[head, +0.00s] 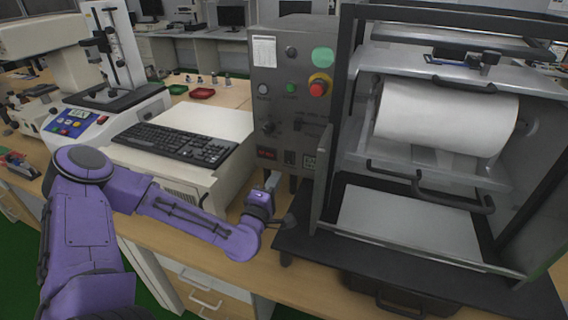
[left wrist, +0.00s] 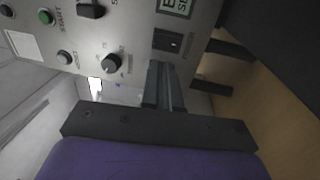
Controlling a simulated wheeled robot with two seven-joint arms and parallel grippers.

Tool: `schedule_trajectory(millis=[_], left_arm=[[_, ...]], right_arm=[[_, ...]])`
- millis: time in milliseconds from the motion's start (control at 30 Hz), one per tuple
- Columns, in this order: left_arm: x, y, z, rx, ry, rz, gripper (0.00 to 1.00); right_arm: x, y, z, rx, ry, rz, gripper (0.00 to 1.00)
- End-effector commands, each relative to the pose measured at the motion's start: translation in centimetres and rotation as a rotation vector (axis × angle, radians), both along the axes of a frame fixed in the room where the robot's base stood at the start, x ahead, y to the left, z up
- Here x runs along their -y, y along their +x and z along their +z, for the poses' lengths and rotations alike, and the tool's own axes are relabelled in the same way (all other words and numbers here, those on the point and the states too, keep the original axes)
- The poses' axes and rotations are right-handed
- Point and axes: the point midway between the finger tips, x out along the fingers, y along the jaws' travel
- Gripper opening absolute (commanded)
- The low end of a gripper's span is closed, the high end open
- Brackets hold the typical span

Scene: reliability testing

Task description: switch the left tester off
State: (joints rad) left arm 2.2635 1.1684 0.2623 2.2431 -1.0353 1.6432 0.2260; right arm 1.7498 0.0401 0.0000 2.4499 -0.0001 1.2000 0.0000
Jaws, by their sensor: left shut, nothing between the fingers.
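The tester is a grey machine with a control panel (head: 285,75). My left gripper (head: 272,181) is just in front of the panel's lower edge, below the display and switch. In the left wrist view its narrow fingers (left wrist: 158,68) are shut with nothing between them and point toward the switch. Whether they touch the panel is unclear. My right gripper is not in view.
A red stop button (head: 318,88) and several knobs are higher on the panel. A black keyboard (head: 175,143) lies on a beige case left of my gripper. The tester's open bay holds a white roll (head: 445,117). A measuring machine (head: 105,105) stands at the left.

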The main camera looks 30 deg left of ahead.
Motion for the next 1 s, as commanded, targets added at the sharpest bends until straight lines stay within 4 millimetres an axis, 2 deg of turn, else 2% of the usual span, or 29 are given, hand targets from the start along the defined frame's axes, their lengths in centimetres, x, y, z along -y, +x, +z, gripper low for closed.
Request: schedule_trajectory(millis=[200, 400, 867, 933, 1000], left_arm=[[-1.0, 4.4, 0.8, -0.001, 0.003, -0.001, 0.0], [-1.6, 6.8, 1.0, 0.0, 0.0, -0.001, 0.0], [-1.8, 7.6, 1.0, 0.003, 0.001, -0.001, 0.0], [-2.6, 7.8, 2.3, -0.022, -0.006, 0.011, 0.0], [-2.7, 7.7, 1.4, -0.03, -0.008, 0.013, 0.0]], right_arm=[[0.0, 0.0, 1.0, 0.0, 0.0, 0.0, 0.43], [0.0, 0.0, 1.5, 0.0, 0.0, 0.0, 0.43], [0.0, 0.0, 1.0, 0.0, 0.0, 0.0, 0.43], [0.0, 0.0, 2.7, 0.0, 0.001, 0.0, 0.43], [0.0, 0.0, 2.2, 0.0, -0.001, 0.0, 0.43]])
